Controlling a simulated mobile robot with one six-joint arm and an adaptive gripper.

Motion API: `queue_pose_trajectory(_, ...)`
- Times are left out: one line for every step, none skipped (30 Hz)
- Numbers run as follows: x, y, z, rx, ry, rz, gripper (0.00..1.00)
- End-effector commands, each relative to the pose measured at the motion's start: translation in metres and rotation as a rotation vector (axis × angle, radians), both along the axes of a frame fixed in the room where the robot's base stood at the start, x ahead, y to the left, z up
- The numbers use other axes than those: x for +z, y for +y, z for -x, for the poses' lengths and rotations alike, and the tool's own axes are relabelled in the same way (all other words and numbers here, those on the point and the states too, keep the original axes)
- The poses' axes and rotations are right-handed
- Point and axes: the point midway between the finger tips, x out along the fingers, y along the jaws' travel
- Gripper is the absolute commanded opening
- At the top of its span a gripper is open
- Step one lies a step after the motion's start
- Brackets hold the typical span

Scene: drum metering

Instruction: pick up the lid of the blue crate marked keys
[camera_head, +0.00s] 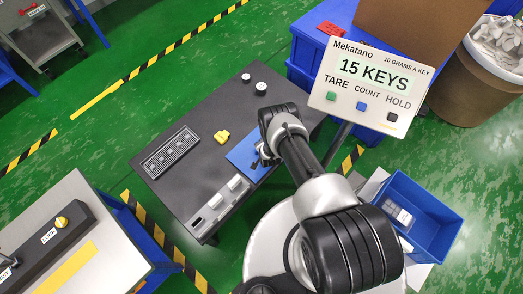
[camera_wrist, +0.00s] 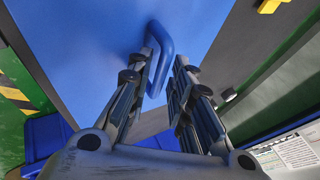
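A flat blue lid (camera_head: 240,155) lies on the dark table, partly hidden by my arm. In the wrist view the lid (camera_wrist: 85,50) fills the upper left, with a raised blue bar handle (camera_wrist: 165,50) on it. My gripper (camera_wrist: 166,62) is open, its two fingers reaching toward the handle. The handle shows between the fingertips, close to the left finger, with a gap to the right one; I cannot tell whether they touch. In the head view my gripper (camera_head: 262,153) is small and dark over the lid. I see no readable "keys" mark on a crate.
The dark table (camera_head: 205,190) also bears a yellow piece (camera_head: 222,137), a slotted grey tray (camera_head: 170,152), white blocks and two small round weights. A display (camera_head: 365,85) reads "15 KEYS". An open blue bin (camera_head: 425,205) holding a few items stands right of my arm.

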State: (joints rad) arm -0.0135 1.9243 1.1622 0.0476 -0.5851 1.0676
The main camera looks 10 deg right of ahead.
Motion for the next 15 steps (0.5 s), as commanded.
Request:
queue_pose_trajectory(0.0007, -0.0001, 0.0002, 0.000, 0.000, 0.000, 0.20)
queue_pose_trajectory(0.0009, -0.0001, 0.0002, 0.000, 0.000, 0.000, 0.20)
queue_pose_trajectory(0.0010, -0.0001, 0.0002, 0.000, 0.000, 0.000, 0.20)
queue_pose_trajectory(0.0010, -0.0001, 0.0003, 0.000, 0.000, 0.000, 0.19)
queue_pose_trajectory(0.0011, -0.0001, 0.0002, 0.000, 0.000, 0.000, 0.17)
queue_pose_trajectory(0.0010, -0.0001, 0.0003, 0.000, 0.000, 0.000, 0.14)
queue_pose_trajectory(0.0010, -0.0001, 0.0003, 0.000, 0.000, 0.000, 0.12)
queue_pose_trajectory(0.0010, 0.0000, 0.0003, 0.000, 0.000, 0.000, 0.10)
queue_pose_trajectory(0.0010, -0.0001, 0.0003, 0.000, 0.000, 0.000, 0.07)
queue_pose_trajectory(0.0010, 0.0000, 0.0003, 0.000, 0.000, 0.000, 0.06)
queue_pose_trajectory(0.0010, 0.0000, 0.0003, 0.000, 0.000, 0.000, 0.04)
queue_pose_trajectory(0.0010, -0.0001, 0.0004, 0.000, 0.000, 0.000, 0.01)
queue_pose_trajectory(0.0010, -0.0001, 0.0004, 0.000, 0.000, 0.000, 0.00)
queue_pose_trajectory(0.0010, -0.0001, 0.0004, 0.000, 0.000, 0.000, 0.00)
queue_pose_trajectory(0.0010, -0.0001, 0.0004, 0.000, 0.000, 0.000, 0.00)
